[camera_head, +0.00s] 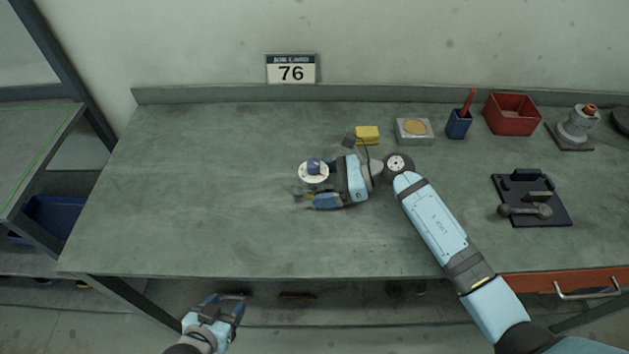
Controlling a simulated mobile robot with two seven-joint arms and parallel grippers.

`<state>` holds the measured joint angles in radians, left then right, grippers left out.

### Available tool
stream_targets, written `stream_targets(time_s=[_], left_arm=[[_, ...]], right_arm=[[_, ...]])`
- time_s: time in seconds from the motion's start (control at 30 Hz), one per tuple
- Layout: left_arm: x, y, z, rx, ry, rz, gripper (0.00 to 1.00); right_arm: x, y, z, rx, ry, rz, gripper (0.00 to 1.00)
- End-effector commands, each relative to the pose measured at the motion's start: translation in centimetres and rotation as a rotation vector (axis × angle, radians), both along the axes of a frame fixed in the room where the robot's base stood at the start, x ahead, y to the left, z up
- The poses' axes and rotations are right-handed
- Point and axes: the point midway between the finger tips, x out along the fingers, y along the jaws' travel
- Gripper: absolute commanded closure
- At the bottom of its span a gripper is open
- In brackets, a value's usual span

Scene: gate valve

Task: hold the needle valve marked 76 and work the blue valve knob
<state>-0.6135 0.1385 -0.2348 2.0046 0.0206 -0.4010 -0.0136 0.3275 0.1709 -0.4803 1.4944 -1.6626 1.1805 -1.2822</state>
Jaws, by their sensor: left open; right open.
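The needle valve stands on the bench as a pale round disc with a blue knob (313,165) on top; grey parts show below it. A plate reading 76 (291,70) is at the wall behind it. My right gripper (318,186) comes in from the right, open, with its fingers close to the valve. It hides part of the valve body, and I cannot tell whether it touches. My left gripper (224,299) is open and empty, in front of the bench's front edge, well away from the valve.
A yellow block (367,134), a grey box with a tan disc (414,130), a blue cup (458,125) and a red bin (512,114) line the back. A dark plate with a lever (532,200) lies right. The bench's left half (190,190) is clear.

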Motion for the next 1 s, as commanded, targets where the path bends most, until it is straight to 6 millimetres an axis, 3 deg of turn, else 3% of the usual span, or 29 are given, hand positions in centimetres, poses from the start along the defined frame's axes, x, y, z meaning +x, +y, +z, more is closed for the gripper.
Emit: stream_targets(time_s=[0.43,0.47,0.73,1.0], left_arm=[[0.23,-0.10,-0.09,-0.006,0.003,0.006,0.44],[0.23,-0.10,-0.09,-0.007,0.003,0.006,0.44],[0.24,-0.12,-0.08,-0.007,0.002,0.006,0.44],[0.57,0.13,-0.05,-0.019,0.039,0.011,0.44]], right_arm=[[-0.01,0.89,-0.22,0.000,0.000,0.000,0.17],[-0.02,0.89,-0.22,0.000,0.000,0.000,0.19],[-0.02,0.88,-0.23,0.000,0.000,0.000,0.80],[-0.02,0.87,-0.24,0.000,0.000,0.000,0.79]])
